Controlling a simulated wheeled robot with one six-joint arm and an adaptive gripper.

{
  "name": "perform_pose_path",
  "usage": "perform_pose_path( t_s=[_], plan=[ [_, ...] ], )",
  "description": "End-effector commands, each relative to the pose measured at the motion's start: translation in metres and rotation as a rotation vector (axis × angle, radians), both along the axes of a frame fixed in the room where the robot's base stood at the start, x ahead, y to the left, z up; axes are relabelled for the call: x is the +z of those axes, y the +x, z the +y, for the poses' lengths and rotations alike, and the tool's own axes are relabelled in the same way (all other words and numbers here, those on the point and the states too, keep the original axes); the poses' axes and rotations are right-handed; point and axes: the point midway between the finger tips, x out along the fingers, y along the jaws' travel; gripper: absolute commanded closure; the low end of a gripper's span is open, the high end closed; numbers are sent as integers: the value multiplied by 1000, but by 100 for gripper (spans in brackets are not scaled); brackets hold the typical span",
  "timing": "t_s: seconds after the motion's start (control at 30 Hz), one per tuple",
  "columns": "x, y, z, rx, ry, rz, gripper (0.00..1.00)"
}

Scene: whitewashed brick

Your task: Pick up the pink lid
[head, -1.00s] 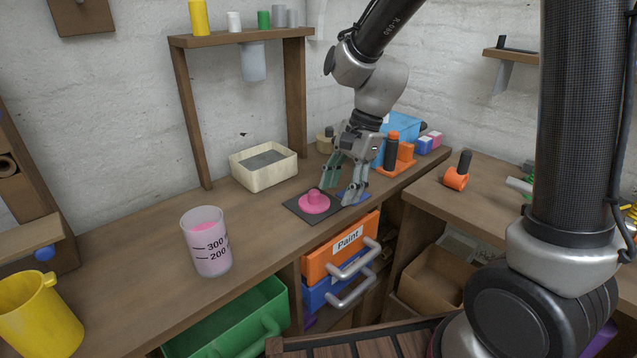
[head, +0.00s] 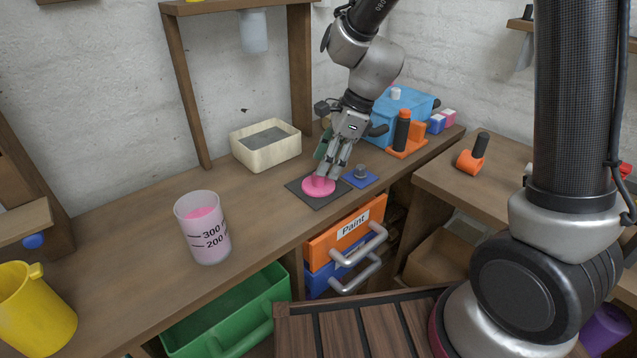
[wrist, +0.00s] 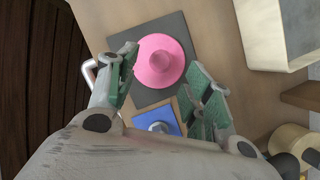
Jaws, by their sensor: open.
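The pink lid (head: 317,188) is a round disc with a raised knob and lies on a dark square mat (head: 303,196) on the bench. In the wrist view the pink lid (wrist: 160,62) shows between and just beyond my fingertips. My gripper (head: 327,170) is open and close above the lid, and its fingers hide part of the lid in the head view. In the wrist view my gripper (wrist: 160,70) has its two green-padded fingers spread apart, with nothing between the pads.
A blue square with a grey knob (head: 361,177) lies right of the mat. A cream box (head: 266,154) stands behind left, a beaker of pink liquid (head: 204,230) left, and an orange stand with a black cylinder (head: 404,138) right. The bench between beaker and mat is clear.

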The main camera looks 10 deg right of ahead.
Motion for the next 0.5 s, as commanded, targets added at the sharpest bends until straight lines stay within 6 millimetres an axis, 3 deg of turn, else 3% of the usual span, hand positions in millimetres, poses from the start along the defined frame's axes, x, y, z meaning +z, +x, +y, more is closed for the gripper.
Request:
perform_pose_path(
  t_s=[0.2, 0.5],
  plan=[
    [-30, 0, 15, 1, -1, 3, 49],
    [-34, 1, 17, 2, 0, 0, 49]
  ],
)
